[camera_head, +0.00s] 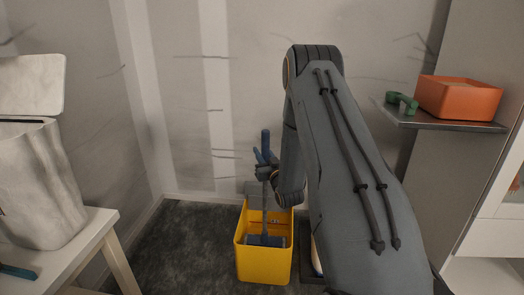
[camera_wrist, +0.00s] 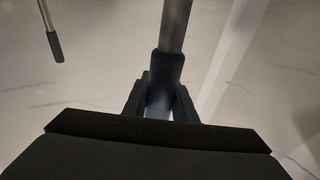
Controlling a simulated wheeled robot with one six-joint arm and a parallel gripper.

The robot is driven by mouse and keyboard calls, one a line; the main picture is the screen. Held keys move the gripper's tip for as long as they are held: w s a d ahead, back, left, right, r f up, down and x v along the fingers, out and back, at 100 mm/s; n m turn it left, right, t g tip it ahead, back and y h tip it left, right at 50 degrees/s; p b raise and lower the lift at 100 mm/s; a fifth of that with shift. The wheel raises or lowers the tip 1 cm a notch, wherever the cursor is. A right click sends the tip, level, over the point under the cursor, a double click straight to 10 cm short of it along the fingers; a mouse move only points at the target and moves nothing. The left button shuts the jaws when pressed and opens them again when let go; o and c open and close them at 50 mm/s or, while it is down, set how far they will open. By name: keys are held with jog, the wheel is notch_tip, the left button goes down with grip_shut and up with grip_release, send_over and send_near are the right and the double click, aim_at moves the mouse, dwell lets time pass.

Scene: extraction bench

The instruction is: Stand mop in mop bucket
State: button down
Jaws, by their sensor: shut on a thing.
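The mop (camera_head: 265,205) has a blue grip, a grey pole and a blue head. It stands close to upright in the head view, with its head (camera_head: 266,241) inside the yellow mop bucket (camera_head: 262,263) on the floor. My gripper (camera_head: 265,171) is shut on the upper part of the pole, above the bucket. In the wrist view the mop's dark grip and grey pole (camera_wrist: 176,28) run between my gripper's fingers (camera_wrist: 160,100). Whether the head touches the bucket's bottom is hidden.
A pale table (camera_head: 98,222) with a white bin (camera_head: 38,180) stands at the left. A shelf (camera_head: 450,124) at the right holds an orange box (camera_head: 458,97) and a green object (camera_head: 402,103). Dark floor (camera_head: 185,250) left of the bucket is clear.

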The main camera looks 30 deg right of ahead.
notch_tip(320, 180, down, 11)
jog(key=b, duration=0.5)
dwell(0.6)
jog(key=c, duration=1.4)
grip_release()
jog(key=shift+f, duration=0.15)
jog(key=shift+c, duration=0.6)
jog(key=shift+s, duration=0.1)
jog(key=shift+s+a+f+p, duration=0.2)
jog(key=shift+s+p, duration=0.5)
jog(key=shift+s, duration=0.9)
jog(key=shift+s+a+f+p, duration=0.2)
jog(key=shift+s+p, duration=0.55)
jog(key=shift+s, duration=0.9)
jog(key=shift+s+a+f+p, duration=0.2)
jog(key=shift+s+p, duration=0.5)
jog(key=shift+s, duration=0.9)
